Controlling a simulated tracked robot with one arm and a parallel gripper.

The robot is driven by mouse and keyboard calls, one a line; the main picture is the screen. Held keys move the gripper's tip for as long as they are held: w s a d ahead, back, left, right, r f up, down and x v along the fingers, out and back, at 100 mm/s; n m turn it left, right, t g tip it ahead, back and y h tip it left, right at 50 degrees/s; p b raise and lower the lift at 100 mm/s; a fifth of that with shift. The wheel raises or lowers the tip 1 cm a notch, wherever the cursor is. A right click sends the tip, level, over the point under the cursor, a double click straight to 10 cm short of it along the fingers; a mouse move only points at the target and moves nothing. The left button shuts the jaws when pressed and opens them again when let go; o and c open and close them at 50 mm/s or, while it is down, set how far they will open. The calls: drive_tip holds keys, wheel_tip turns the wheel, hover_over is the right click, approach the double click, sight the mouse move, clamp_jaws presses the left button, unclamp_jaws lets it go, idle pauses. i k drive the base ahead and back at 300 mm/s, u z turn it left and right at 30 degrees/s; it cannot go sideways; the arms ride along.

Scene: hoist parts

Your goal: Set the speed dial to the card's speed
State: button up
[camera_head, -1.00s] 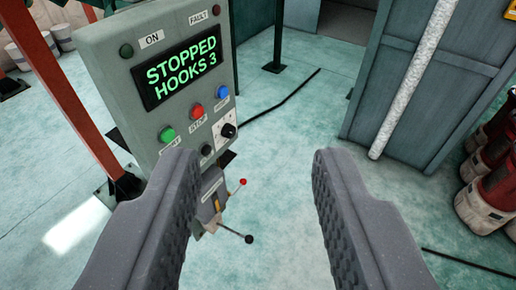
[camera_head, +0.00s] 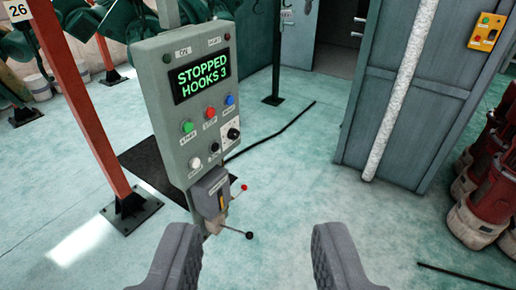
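The control panel (camera_head: 177,140) is a grey-green box left of centre, tilted in the view. Its screen (camera_head: 201,77) reads "STOPPED HOOKS 3". Below are a green button (camera_head: 187,127), a red button (camera_head: 210,113) and a blue button (camera_head: 230,100). A black dial (camera_head: 233,133) on a white plate sits at the panel's right side; I take it for the speed dial, but its marks are too small to read. No speed card can be made out. My gripper (camera_head: 262,255) is open and empty, at the bottom, apart from the panel.
A grey box with a lever (camera_head: 212,195) hangs under the panel; rods with a red knob (camera_head: 243,187) and a black knob (camera_head: 249,235) stick out. An orange post (camera_head: 85,110) stands left, a grey cabinet (camera_head: 385,120) right, red canisters (camera_head: 485,195) far right.

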sight(233, 134)
drive_tip(key=u, duration=0.2)
drive_tip(key=i, duration=0.9)
drive_tip(key=z, duration=0.1)
